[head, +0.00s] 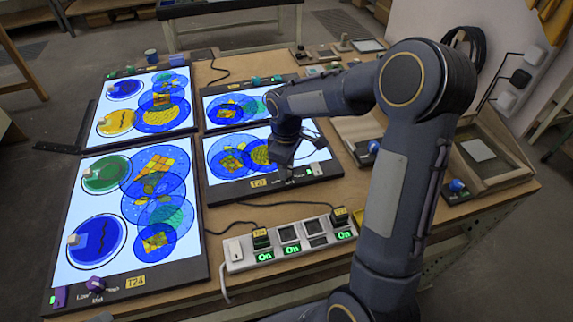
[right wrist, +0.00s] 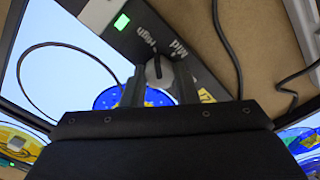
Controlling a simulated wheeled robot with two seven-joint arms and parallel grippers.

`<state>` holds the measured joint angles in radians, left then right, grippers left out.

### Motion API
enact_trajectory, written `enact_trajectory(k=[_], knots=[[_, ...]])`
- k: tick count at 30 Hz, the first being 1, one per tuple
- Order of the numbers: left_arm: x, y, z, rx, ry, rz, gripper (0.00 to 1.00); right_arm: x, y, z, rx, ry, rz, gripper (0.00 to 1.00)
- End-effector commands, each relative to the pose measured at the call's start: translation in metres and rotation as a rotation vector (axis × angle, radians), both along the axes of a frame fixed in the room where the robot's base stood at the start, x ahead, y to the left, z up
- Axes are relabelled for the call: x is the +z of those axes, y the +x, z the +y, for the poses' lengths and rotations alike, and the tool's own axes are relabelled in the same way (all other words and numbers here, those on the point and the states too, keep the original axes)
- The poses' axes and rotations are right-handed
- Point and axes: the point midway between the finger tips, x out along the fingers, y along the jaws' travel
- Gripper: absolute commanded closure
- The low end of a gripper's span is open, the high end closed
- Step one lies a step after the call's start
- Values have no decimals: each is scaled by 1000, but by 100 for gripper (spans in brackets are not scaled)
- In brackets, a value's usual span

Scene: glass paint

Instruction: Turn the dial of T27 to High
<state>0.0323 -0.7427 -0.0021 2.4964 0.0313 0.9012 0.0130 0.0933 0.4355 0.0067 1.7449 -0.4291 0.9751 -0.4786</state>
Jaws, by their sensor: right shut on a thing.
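The T27 light panel (head: 222,194) lies on the table with a lit blue-white face and a dark front strip. Its yellow T27 label (head: 258,183) shows in the head view. My right gripper (head: 286,172) reaches down onto this strip and hides the dial there. In the right wrist view the dial (right wrist: 158,70) is between the two fingers, which are shut on it. A green light (right wrist: 122,21) glows beside High. My left gripper is out of view.
Panel T24 (head: 75,280) and other lit panels stand to the left and behind. A power strip (head: 240,262) with green On displays lies in front of T27. Black cables cross the table. Wooden trays with blue knobs (head: 457,186) are at the right.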

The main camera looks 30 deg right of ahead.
Motion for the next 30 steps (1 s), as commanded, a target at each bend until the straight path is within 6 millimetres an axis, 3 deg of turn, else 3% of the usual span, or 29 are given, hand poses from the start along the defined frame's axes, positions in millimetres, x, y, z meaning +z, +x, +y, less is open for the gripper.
enact_trajectory(k=[10,24,25,30], knots=[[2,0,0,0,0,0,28,1,1,0,105,-1,-6,96],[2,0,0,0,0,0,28,1,1,0,116,-1,-6,96],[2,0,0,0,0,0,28,1,1,0,116,-1,-6,70],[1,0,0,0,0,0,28,1,1,0,115,0,-3,52]])
